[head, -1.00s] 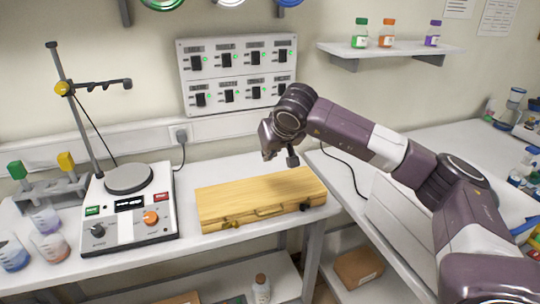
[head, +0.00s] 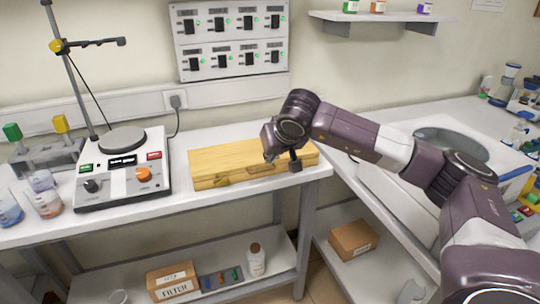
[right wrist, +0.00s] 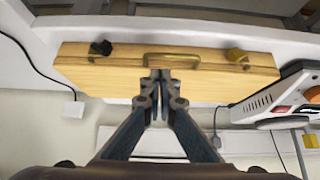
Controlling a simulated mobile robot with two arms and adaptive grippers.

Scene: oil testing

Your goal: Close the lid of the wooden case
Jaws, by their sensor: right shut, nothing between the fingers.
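The wooden case (head: 222,162) lies flat on the white table with its lid down. Its front side has a handle (head: 261,170) and latches, one of them a brass latch (head: 221,181) at the left. My right gripper (head: 283,160) is over the right part of the case and hides some of it. In the right wrist view, the case (right wrist: 100,70) appears upside down, and the right gripper's fingertips (right wrist: 157,75) are together, empty, in front of the case near the handle. I cannot tell whether they touch it. My left gripper is not in view.
A hot plate stirrer (head: 122,170) with a stand is left of the case, with beakers (head: 45,203) further left. A switch panel (head: 230,40) hangs on the wall behind. A cardboard box (head: 353,240) is on the lower right shelf. The table's front edge is close to the case.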

